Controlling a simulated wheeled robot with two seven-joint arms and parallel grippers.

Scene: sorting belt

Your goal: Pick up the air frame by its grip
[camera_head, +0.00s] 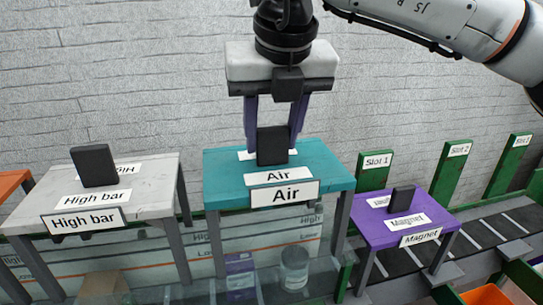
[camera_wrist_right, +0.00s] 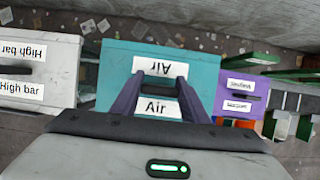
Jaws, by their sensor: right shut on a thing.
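The air frame (camera_head: 226,178) is a teal, table-like stand on grey legs with white "Air" labels, in the middle of the head view. Its top also shows in the right wrist view (camera_wrist_right: 116,72). A dark block-shaped grip (camera_head: 272,153) stands upright on that top. My right gripper (camera_head: 272,140) comes down from above, its two purple fingers on either side of the grip, shut on it. In the wrist view the fingers reach over the teal top between the "Air" labels. My left gripper is not in view.
A grey "High bar" frame (camera_head: 150,180) stands at left, with its own dark block. A lower purple "Magnet" frame (camera_head: 373,229) stands at right. Green slot posts (camera_head: 453,175) and a dark belt are further right. Clear containers (camera_head: 294,266) sit below and behind the air frame.

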